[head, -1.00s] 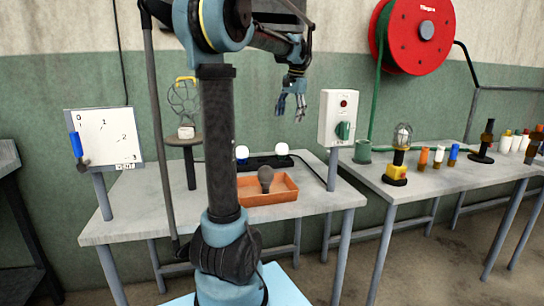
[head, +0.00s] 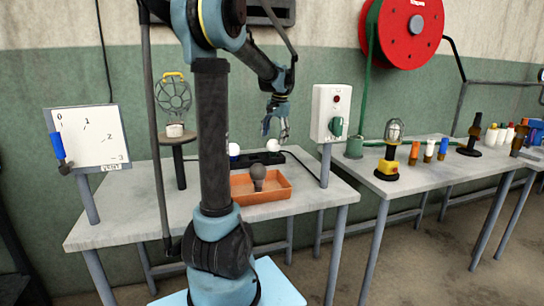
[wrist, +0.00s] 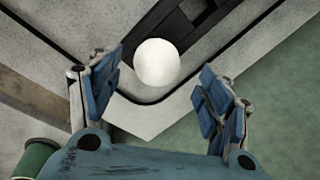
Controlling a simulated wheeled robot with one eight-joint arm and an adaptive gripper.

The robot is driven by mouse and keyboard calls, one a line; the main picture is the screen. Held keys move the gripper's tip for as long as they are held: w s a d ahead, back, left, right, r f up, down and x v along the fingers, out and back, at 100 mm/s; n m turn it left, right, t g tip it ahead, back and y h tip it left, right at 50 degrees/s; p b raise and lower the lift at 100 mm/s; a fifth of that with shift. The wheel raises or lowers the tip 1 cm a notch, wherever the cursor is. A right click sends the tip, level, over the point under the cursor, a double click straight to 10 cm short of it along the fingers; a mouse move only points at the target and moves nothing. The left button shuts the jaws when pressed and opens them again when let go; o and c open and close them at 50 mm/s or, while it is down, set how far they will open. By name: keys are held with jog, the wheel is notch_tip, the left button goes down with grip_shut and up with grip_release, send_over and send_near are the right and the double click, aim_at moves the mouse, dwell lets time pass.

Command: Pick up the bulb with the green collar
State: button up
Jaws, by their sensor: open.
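Two round white bulbs stand on a dark holder (head: 262,159) on the left table. The left bulb (head: 234,149) has a bluish collar and is partly hidden by my arm. The right bulb (head: 273,145) is partly covered by my gripper (head: 277,134), and its collar cannot be made out. In the wrist view the white round top of a bulb (wrist: 157,62) shows between and beyond the spread blue fingers of my gripper (wrist: 161,84). The fingers are open and hold nothing. No green collar is visible in either view.
An orange tray (head: 246,196) with a dark grey bulb (head: 258,177) sits in front of the holder. A white switch box (head: 330,112) on a post stands close right of my gripper. A caged lamp (head: 173,97) is at the left. A black cable runs right from the holder.

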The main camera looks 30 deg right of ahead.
aim_at(273, 146)
jog(key=shift+w+a+f, duration=0.1)
jog(key=shift+w+f, duration=0.05)
jog(key=shift+f, duration=1.25)
jog(key=shift+w+a+f, duration=0.1)
jog(key=shift+w+f, duration=0.05)
jog(key=shift+f, duration=1.25)
jog(key=c, duration=1.2)
